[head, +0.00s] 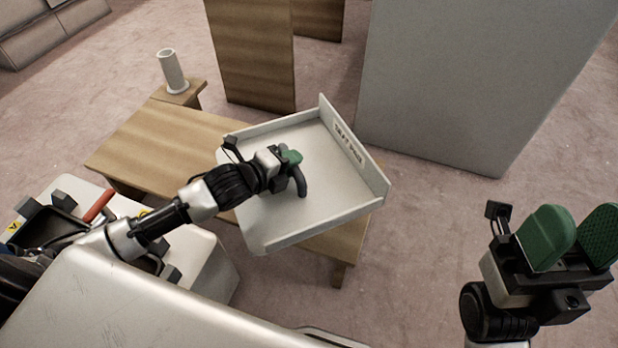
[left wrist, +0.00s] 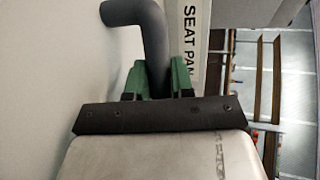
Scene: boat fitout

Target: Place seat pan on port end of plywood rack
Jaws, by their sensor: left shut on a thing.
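The seat pan (head: 335,200) is a pale grey tray with raised edges and a label reading SEAT PAN. A dark curved handle (head: 300,184) stands up from its middle. My left gripper (head: 294,164) is shut on this handle, which also shows between the green fingers (left wrist: 155,80) in the left wrist view. The plywood rack (head: 150,150) is a low wooden bench; the pan covers its right part and overhangs its edges. I cannot tell whether the pan touches the rack or hangs just above it. My right gripper (head: 575,240) is open and empty at the right, over the floor.
A white cylinder (head: 172,70) stands on a small wooden stand (head: 180,96) behind the rack. A wooden panel (head: 252,55) and a big grey block (head: 450,85) stand behind the pan. The rack's left part is bare. Open carpet (head: 440,230) lies right of the rack.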

